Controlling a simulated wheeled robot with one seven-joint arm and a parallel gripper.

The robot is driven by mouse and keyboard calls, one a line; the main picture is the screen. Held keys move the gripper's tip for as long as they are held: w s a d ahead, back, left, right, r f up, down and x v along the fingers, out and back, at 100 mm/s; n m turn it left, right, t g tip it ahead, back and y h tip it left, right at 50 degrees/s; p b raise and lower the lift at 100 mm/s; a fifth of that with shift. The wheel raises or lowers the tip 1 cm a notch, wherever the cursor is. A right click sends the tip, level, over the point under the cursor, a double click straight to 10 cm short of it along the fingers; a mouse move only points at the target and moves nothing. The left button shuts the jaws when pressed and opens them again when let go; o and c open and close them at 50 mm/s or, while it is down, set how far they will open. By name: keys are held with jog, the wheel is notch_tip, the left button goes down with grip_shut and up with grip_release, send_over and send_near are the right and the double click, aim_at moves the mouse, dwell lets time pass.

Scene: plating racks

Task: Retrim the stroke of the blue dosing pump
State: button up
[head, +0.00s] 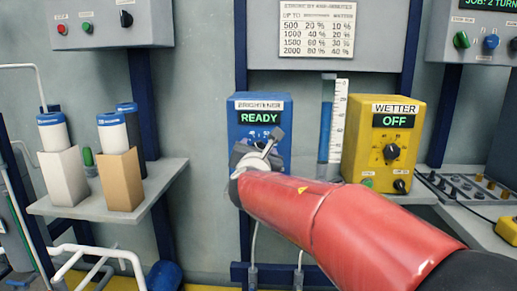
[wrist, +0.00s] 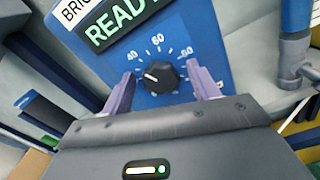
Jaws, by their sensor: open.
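The blue dosing pump (head: 258,112) stands on the rear rack, labelled BRIGHTENER, with its display (head: 261,117) reading READY in green. The knob's white mark points left, near the 40 side. My gripper (wrist: 163,88) is open, with one purple finger on each side of the knob and visible gaps between. In the head view my gripper (head: 262,150) covers the pump's lower front, hiding the knob.
A yellow WETTER pump (head: 383,140) reading OFF stands to the right, past a clear tube (head: 327,118) of blue liquid. A chart (head: 317,27) above lists percentages for both. A green display (head: 488,4) begins "JOB: 2 TURN". Bottles and cartons (head: 121,178) stand on the left shelf.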

jog(key=c, duration=1)
jog(key=shift+o, duration=0.2)
jog(key=shift+f, duration=0.1)
jog(key=shift+f+m+b, duration=0.1)
jog(key=shift+m+b, duration=0.3)
jog(key=shift+b, duration=0.35)
jog(key=shift+d+f+m+b, duration=0.1)
jog(key=shift+d+m+b, duration=0.05)
jog(key=shift+m+b, duration=6.4)
jog(key=shift+n+b, duration=0.35)
jog(key=shift+b, duration=0.25)
